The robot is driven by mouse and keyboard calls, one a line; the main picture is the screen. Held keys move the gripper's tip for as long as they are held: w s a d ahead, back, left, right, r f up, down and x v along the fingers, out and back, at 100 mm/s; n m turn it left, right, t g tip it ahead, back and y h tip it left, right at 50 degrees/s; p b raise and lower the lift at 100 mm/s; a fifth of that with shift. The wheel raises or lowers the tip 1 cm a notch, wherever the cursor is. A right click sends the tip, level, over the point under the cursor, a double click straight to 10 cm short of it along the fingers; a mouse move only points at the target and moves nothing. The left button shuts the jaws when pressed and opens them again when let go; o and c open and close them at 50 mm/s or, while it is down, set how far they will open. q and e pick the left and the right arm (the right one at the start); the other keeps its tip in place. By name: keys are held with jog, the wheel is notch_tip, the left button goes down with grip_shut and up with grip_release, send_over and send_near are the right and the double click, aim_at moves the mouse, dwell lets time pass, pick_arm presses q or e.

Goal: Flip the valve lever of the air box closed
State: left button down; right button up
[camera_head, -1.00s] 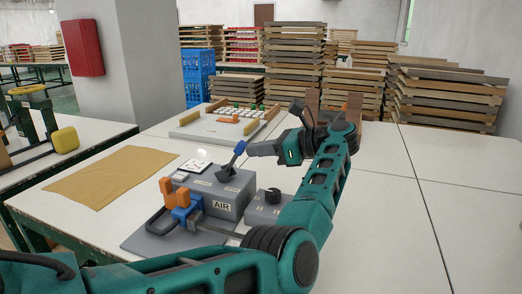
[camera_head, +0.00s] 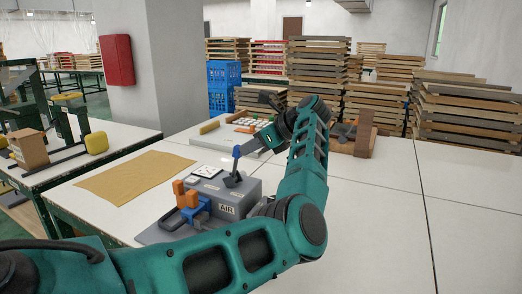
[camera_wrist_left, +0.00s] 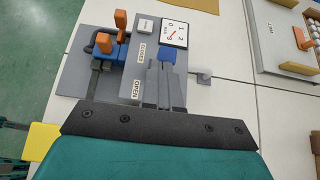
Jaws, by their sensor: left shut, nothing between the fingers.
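The grey air box (camera_head: 226,199), labelled AIR, stands on the table with a gauge panel (camera_head: 207,172) on its top. Its blue valve lever (camera_head: 236,153) stands nearly upright from a dark pivot. My left gripper (camera_head: 246,148) is shut and empty, its fingertips close to the right side of the lever top; I cannot tell whether they touch. In the left wrist view the shut fingers (camera_wrist_left: 165,77) lie over the box beside the CLOSED and OPEN labels, with blue lever material (camera_wrist_left: 167,54) partly hidden beyond them. My right gripper is out of view.
An orange-handled blue clamp (camera_head: 188,201) stands at the box's left. A tan cloth (camera_head: 135,176) lies flat on the left. A tray with white pieces (camera_head: 222,137) sits behind the box.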

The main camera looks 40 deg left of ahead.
pick_arm(q)
jog(key=a+h+p, duration=0.1)
jog(key=s+a+r+h+p, duration=0.1)
jog(key=a+h, duration=0.1)
jog(key=a+r+t+h+p, duration=0.1)
jog(key=a+p, duration=0.1)
jog(key=shift+s+h, duration=0.15)
jog(key=shift+h, duration=0.25)
jog(key=a+p, duration=0.1)
jog(key=a+h, duration=0.1)
jog(key=s+a+f+h+p, duration=0.1)
jog(key=a, duration=0.1)
jog(key=shift+a+t+p, duration=0.1)
jog(key=shift+t+p, duration=0.2)
jog(key=shift+p, duration=0.05)
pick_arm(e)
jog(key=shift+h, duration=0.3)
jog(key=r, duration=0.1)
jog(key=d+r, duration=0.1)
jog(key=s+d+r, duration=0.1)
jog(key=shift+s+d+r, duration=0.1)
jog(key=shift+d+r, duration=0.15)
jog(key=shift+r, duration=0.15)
pick_arm(q)
jog(key=shift+a, duration=0.15)
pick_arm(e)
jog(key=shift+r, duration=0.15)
